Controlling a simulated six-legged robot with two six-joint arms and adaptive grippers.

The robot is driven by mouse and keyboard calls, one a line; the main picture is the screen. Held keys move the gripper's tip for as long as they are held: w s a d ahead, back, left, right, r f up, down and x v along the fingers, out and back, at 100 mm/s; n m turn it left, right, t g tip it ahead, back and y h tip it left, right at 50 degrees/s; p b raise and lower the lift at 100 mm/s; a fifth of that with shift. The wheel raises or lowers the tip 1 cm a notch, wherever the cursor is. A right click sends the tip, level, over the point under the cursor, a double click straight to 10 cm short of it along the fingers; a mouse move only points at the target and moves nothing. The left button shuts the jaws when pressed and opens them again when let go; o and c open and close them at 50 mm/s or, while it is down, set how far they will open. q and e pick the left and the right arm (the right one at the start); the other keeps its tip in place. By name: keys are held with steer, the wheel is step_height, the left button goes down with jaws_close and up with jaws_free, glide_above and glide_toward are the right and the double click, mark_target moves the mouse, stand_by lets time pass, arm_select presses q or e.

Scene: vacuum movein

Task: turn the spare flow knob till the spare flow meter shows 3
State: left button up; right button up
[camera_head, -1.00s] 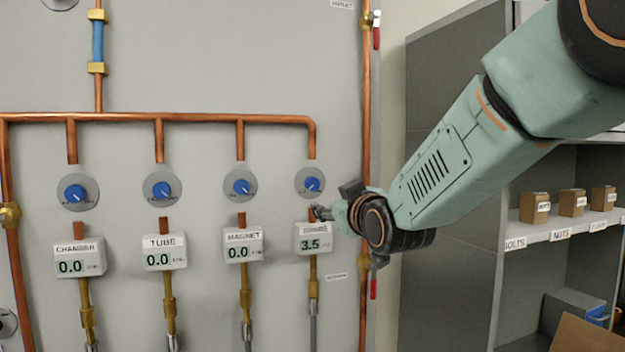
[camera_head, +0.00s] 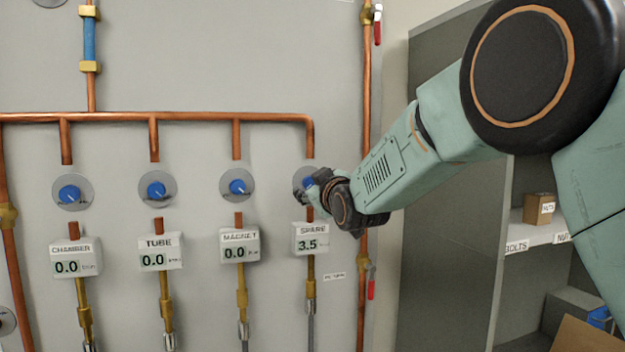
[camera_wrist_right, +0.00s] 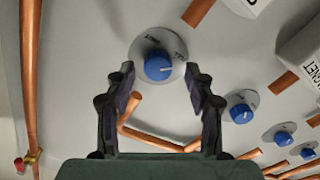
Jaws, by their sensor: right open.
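The spare flow knob (camera_head: 308,183) is a blue dial on a grey disc at the right end of a row of similar knobs. It is partly hidden by my right gripper (camera_head: 305,190) in the head view. In the right wrist view the knob (camera_wrist_right: 158,65) sits between and just beyond the open fingers of my right gripper (camera_wrist_right: 160,82); no finger clearly touches it. The spare flow meter (camera_head: 311,240) below the knob reads 3.5. My left gripper is not in view.
The chamber (camera_head: 75,258), tube (camera_head: 160,252) and magnet (camera_head: 239,246) meters each read 0.0. A copper pipe (camera_head: 180,117) runs above the knobs. A vertical pipe with a red-handled valve (camera_head: 371,285) stands right of the spare meter, near my right arm.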

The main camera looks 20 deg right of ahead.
steer(key=shift+w+d, duration=0.2)
steer(key=shift+w, duration=0.25)
steer(key=shift+s+r, duration=0.15)
steer(key=shift+s, duration=0.05)
steer(key=shift+a, duration=0.25)
steer(key=shift+c, duration=0.3)
steer(key=shift+w+d+f, duration=0.15)
steer(key=shift+w+f, duration=0.05)
steer(key=shift+w, duration=0.05)
steer(key=c, duration=0.4)
jaws_close()
